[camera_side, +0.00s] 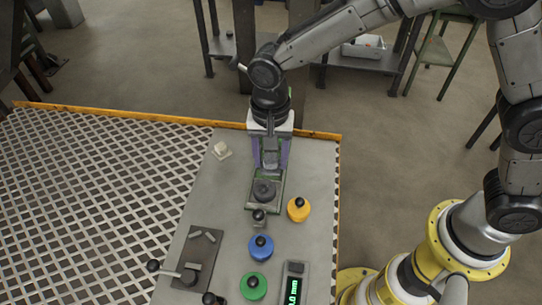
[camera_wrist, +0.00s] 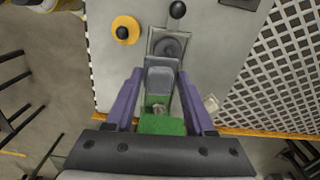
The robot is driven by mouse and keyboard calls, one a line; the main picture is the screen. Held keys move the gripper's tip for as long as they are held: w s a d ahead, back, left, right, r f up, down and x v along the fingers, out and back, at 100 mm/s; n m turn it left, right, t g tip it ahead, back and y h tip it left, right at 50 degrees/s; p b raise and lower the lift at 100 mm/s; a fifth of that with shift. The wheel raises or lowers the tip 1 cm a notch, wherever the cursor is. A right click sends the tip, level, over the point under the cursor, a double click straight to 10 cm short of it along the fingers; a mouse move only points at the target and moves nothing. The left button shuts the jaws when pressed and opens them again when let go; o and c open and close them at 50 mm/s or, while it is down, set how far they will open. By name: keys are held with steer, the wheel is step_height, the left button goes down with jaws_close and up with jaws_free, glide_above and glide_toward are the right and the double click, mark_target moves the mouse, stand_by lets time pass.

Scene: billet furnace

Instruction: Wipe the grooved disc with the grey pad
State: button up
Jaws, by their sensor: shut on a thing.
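The grooved disc (camera_side: 264,191) is dark grey and round, and lies on a rectangular green-edged plate (camera_side: 279,200). In the wrist view the disc (camera_wrist: 172,47) sits just beyond my fingertips, partly covered by the pad. My gripper (camera_side: 270,155) has purple fingers, which stand on both sides of the grey pad (camera_wrist: 161,76). My gripper (camera_wrist: 160,80) is shut on the pad, with a green part between the fingers nearer the palm. The pad (camera_side: 270,159) is at the far edge of the disc; whether it touches the disc I cannot tell.
A small off-white block (camera_side: 221,150) lies left of the plate. A black-knobbed post (camera_side: 259,217) stands in front. Yellow (camera_side: 299,210), blue (camera_side: 261,249) and green (camera_side: 253,287) knobbed discs, a display (camera_side: 293,284) and a dark lever plate (camera_side: 201,250) occupy the near table.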

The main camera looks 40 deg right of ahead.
mark_target(259, 187)
steer(key=n, duration=0.3)
steer(key=shift+w+a+r+n, duration=0.1)
steer(key=shift+w+a+n, duration=0.15)
steer(key=shift+n, duration=0.15)
steer(key=n, duration=0.3)
steer(key=shift+w+a+r+n, duration=0.1)
steer(key=shift+w+a+n, duration=0.05)
steer(key=shift+w+n, duration=0.15)
steer(key=shift+w+a+f+n, duration=0.2)
steer(key=shift+a+f+n, duration=0.1)
steer(key=shift+f+n, duration=1)
steer(key=shift+w+a+f+n, duration=0.2)
steer(key=shift+a+f+n, duration=0.1)
steer(key=shift+f+n, duration=1.05)
steer(key=shift+w+a+f+n, duration=0.2)
steer(key=shift+a+f+n, duration=0.1)
steer(key=shift+f+n, duration=1)
steer(key=shift+s+d+f, duration=0.2)
steer(key=shift+c, duration=0.6)
steer(key=shift+s+d+f, duration=0.15)
steer(key=shift+s+d, duration=0.95)
steer(key=shift+s, duration=0.1)
steer(key=shift+w+a, duration=1.1)
steer(key=shift+w, duration=0.1)
steer(key=r, duration=0.2)
steer(key=shift+w+a+r, duration=0.25)
steer(key=shift+r, duration=2.9)
